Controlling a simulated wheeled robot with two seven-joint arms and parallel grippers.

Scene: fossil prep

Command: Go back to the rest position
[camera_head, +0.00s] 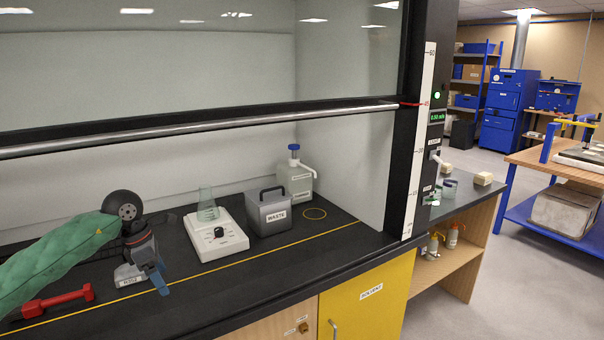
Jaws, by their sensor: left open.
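My left arm, in a green sleeve, comes in from the left over the dark worktop of the fume hood (300,252). My left gripper (158,279) is at its end, with blue fingertips pointing down near the yellow line on the worktop. It is open, and I see nothing between its fingers. A small white labelled block (128,276) is just left of the fingers; I cannot tell whether they touch. My right gripper is not in view.
A grey waste box (268,212) and blue-capped bottle (301,180) stand behind. A red tool (58,300) lies near my arm. The sash handle (200,127) crosses above. The worktop's front right is clear.

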